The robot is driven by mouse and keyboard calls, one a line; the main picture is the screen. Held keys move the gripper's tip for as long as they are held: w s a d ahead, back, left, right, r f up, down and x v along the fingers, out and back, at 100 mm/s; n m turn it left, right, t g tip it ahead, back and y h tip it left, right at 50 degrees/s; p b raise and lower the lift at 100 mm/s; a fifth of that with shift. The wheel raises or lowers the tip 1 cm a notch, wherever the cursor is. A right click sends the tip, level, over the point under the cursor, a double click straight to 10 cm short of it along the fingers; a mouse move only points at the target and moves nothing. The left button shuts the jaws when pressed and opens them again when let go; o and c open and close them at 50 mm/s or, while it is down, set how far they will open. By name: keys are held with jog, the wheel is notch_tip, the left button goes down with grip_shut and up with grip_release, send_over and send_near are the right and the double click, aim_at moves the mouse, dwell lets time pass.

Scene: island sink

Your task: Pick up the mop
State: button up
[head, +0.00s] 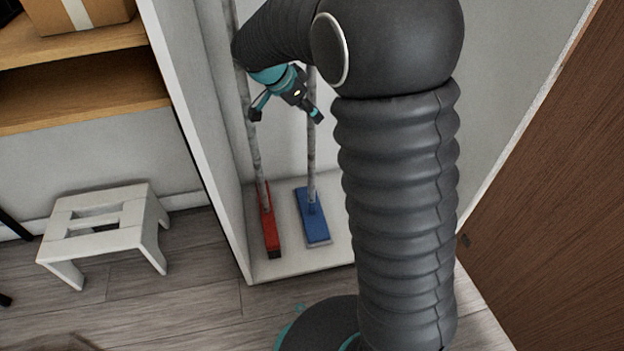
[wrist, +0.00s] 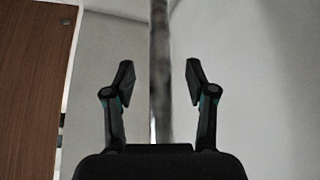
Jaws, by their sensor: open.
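Two long-handled tools stand upright in a white alcove. The one with the flat blue head, which looks like the mop (head: 312,218), is on the right. The one with the narrow red head, which looks like a broom (head: 271,237), is on the left. My gripper (head: 286,116) is open at the height of the handles, with its fingertips near both handles in the head view. In the wrist view, a grey handle (wrist: 160,80) runs upright between the open fingers (wrist: 158,82), touching neither. I cannot tell which tool that handle belongs to. My arm hides the upper part of the blue tool's handle.
The alcove's left side wall (head: 205,130) stands close to the handles. A white step stool (head: 100,215) is on the floor at left, below wooden shelves (head: 80,95) with a cardboard box (head: 80,14). A brown wooden door (head: 560,180) is at right.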

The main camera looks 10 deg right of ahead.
grip_shut()
jog(key=shift+r, duration=0.2)
